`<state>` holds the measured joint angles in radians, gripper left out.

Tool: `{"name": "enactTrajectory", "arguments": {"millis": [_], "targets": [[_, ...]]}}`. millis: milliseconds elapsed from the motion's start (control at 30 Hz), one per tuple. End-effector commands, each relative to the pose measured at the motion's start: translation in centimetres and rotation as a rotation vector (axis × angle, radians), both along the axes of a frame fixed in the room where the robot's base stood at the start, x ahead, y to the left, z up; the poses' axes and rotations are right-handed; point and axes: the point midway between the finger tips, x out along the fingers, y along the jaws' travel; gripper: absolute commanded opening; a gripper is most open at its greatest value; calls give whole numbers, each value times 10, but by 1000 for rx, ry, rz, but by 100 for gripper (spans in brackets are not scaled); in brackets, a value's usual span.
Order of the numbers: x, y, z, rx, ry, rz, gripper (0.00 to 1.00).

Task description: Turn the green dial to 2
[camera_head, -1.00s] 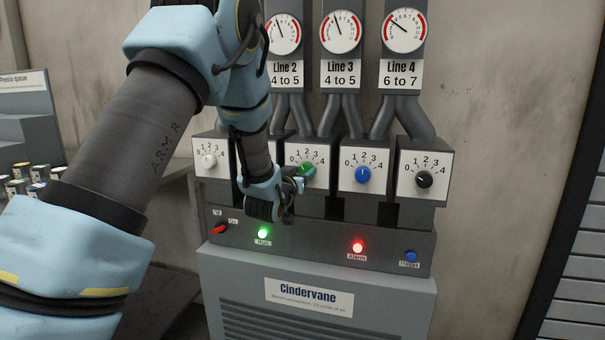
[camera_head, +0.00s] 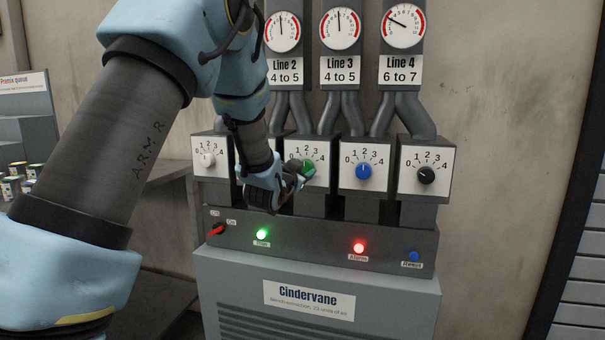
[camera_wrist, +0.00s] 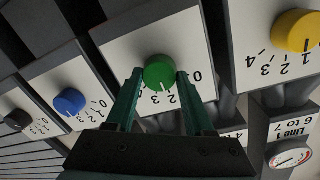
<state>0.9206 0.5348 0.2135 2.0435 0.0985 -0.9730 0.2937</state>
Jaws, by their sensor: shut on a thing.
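The green dial (camera_head: 307,169) sits on a white face plate in the middle of the row of dials, partly hidden by my gripper (camera_head: 298,174) in the head view. In the wrist view the green dial (camera_wrist: 160,72) lies between my two fingers (camera_wrist: 160,77), which are shut on its sides. The scale shows upside down there. The dial's white mark points close to the 2, though a finger hides part of the scale. The line 3 gauge (camera_head: 340,28) has its needle about upright, above a "4 to 5" label.
The blue dial (camera_head: 364,171) and black dial (camera_head: 427,175) stand to the right, the white dial (camera_head: 207,159) to the left. A yellow dial (camera_wrist: 297,32) neighbours the green one. Below are a red switch (camera_head: 216,229), a lit green lamp (camera_head: 262,234) and a lit red alarm lamp (camera_head: 359,247).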

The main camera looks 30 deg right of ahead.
Motion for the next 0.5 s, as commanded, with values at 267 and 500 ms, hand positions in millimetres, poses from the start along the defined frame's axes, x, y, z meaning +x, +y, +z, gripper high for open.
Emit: {"name": "enactTrajectory", "arguments": {"millis": [267,500], "targets": [[0,0,-1,13,-9,0,0],[0,0,-1,13,-9,0,57]]}}
